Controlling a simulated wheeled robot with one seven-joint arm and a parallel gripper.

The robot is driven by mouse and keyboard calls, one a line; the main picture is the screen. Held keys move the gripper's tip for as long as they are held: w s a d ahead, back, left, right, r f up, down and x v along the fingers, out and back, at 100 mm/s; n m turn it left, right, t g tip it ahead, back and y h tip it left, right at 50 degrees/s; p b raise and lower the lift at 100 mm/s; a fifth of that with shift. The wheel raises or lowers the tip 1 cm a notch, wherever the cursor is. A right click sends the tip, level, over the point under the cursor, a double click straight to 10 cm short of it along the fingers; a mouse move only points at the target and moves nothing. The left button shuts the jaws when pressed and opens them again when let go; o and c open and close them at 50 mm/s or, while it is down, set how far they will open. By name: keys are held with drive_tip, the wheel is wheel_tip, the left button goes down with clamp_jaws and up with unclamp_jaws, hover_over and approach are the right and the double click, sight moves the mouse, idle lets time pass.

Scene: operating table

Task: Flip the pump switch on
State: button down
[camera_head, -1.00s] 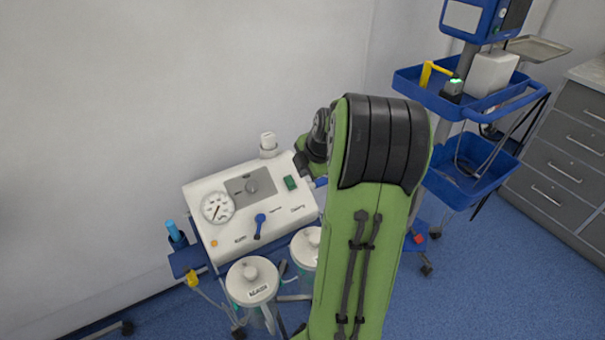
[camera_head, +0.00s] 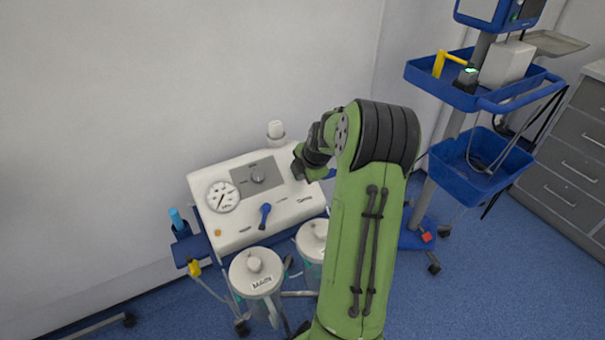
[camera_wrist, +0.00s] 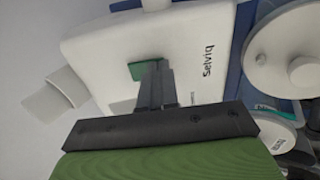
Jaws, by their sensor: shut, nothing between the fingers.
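The white pump unit (camera_head: 240,232) stands by the wall, with a round gauge (camera_head: 222,197), a grey dial plate (camera_head: 258,176) and a blue lever (camera_head: 265,215) on its sloped panel. The green pump switch (camera_wrist: 141,70) shows in the wrist view on the white panel, partly covered by my fingers. In the head view my gripper hides it. My gripper (camera_wrist: 161,70) is shut and empty, its tips over the switch's right part. I cannot tell whether they touch it or which way the switch is tilted. In the head view my gripper (camera_head: 299,172) is at the panel's upper right.
Two lidded jars (camera_head: 256,268) (camera_head: 314,238) hang in front of the pump unit. A white cap (camera_head: 276,132) stands up behind it. A trolley with blue trays (camera_head: 480,165) is at the right, before grey drawers (camera_head: 580,142). Blue floor is open at the lower right.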

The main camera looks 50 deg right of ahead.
drive_tip(key=shift+a, duration=0.15)
drive_tip(key=shift+a+r, duration=0.1)
drive_tip(key=shift+a, duration=0.1)
drive_tip(key=shift+d, duration=0.3)
drive_tip(key=shift+r+p, duration=0.55)
drive_tip(key=shift+r, duration=0.2)
drive_tip(key=shift+a, duration=0.1)
